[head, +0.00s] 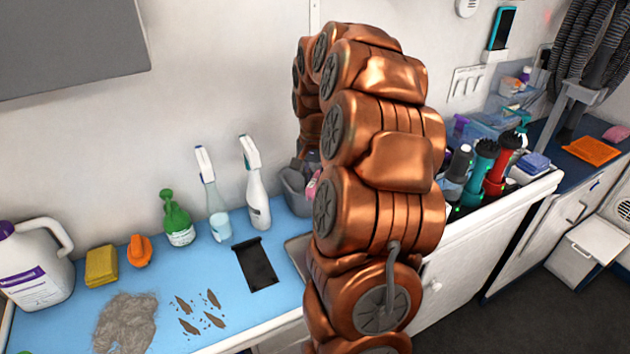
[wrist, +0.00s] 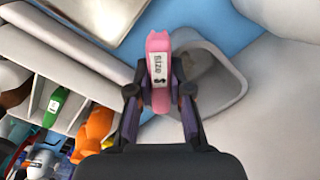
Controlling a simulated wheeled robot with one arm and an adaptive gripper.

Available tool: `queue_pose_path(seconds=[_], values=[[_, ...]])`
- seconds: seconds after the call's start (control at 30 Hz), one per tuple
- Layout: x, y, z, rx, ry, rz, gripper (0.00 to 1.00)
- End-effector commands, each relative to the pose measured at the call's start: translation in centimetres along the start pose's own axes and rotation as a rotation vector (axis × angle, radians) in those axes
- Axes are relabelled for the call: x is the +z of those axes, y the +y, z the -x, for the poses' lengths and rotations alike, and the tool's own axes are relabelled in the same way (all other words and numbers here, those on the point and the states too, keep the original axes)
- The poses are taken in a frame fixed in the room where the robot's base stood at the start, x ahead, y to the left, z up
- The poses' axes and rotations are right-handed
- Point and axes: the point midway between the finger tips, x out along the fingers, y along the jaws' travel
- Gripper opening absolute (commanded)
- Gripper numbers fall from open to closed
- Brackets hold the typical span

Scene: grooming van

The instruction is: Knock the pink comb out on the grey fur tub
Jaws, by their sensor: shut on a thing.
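In the wrist view my gripper (wrist: 159,92) is shut on the pink comb (wrist: 158,43), which carries a white label reading "Size" and a mark. The comb stands out past the fingertips and overlaps the near side of the grey fur tub (wrist: 238,84). I cannot tell whether comb and tub touch. In the head view the tub (head: 292,190) stands against the wall on the blue counter, partly behind my copper arm. A bit of pink comb (head: 313,186) shows at its right. My gripper is mostly hidden there by the arm.
Two spray bottles (head: 257,184) and a green bottle (head: 178,220) stand left of the tub. A black tray (head: 255,263), a fur pile (head: 125,322) and brown clumps (head: 213,320) lie in front. Several upright tools (head: 480,170) stand to the right.

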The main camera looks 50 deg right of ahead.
Motion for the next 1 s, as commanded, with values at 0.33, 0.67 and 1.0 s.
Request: queue_pose_path(seconds=[0.33,0.67,1.0], values=[[0.1,0.0,0.2,0.002,-0.005,0.0,0.0],[0.1,0.0,2.0,0.001,-0.003,0.001,0.0],[-0.1,0.0,3.7,0.0,0.001,0.001,0.0]])
